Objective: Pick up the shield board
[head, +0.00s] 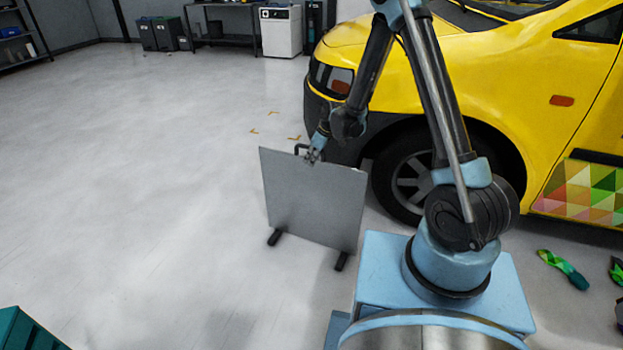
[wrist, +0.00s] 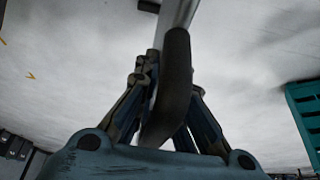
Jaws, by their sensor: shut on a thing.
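The shield board (head: 312,205) is a flat grey panel with two dark feet and a dark handle on its top edge. It stands upright in the head view, in front of the yellow car's front wheel. I cannot tell whether its feet touch the floor. My gripper (head: 313,156) is at the middle of its top edge and is shut on the handle. In the wrist view the dark curved handle (wrist: 172,85) runs between the fingers of my gripper (wrist: 167,95), and a strip of the board's edge (wrist: 180,14) shows beyond it.
The yellow car (head: 480,75) stands close to the right of the board. A teal crate (head: 28,332) is at the lower left, and green objects (head: 563,268) lie on the floor at the right. The grey floor left of the board is clear.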

